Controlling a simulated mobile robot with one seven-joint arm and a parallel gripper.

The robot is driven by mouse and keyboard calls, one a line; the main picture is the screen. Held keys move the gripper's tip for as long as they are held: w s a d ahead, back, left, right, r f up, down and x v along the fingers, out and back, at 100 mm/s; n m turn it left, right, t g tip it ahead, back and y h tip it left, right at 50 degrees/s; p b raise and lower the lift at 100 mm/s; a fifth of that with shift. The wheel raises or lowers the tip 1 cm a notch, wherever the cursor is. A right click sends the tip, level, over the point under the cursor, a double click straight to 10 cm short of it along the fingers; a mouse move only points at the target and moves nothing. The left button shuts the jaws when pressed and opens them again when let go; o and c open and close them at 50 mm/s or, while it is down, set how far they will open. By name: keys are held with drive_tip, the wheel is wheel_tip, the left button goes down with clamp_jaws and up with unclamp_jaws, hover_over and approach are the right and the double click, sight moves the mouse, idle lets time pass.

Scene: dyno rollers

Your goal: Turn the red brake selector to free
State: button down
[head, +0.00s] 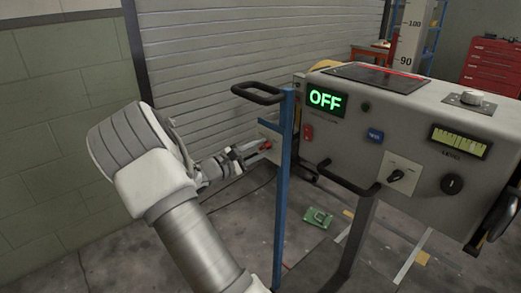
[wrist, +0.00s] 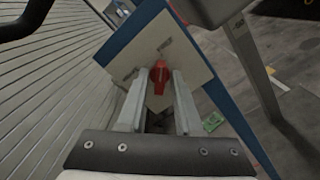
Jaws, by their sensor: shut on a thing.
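The red brake selector (wrist: 158,76) is a small red knob on a pale plate (wrist: 150,45) with dark markings too small to read. In the wrist view my gripper (wrist: 160,82) has one finger on each side of the knob and is shut on it. In the head view the selector (head: 267,146) shows as a small red spot beside the blue post, at the tip of my gripper (head: 258,150). The plate is partly hidden by my gripper and the post in the head view.
A blue post (head: 283,190) with a black handle (head: 258,93) stands just right of my gripper. A grey console (head: 410,130) with a green OFF display (head: 327,100) is to its right. A green item (head: 318,217) lies on the floor. A shuttered wall (head: 220,60) is behind.

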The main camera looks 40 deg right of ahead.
drive_tip(key=c, duration=0.9)
unclamp_jaws()
drive_tip(key=shift+a, duration=0.1)
drive_tip(key=a+p, duration=0.1)
drive_tip(key=a, duration=0.4)
drive_tip(key=s+a+p, duration=0.1)
drive_tip(key=a, duration=0.5)
drive_tip(key=a+p, duration=0.2)
drive_tip(key=a, duration=0.4)
drive_tip(key=shift+s+a, duration=0.15)
drive_tip(key=shift+s, duration=0.05)
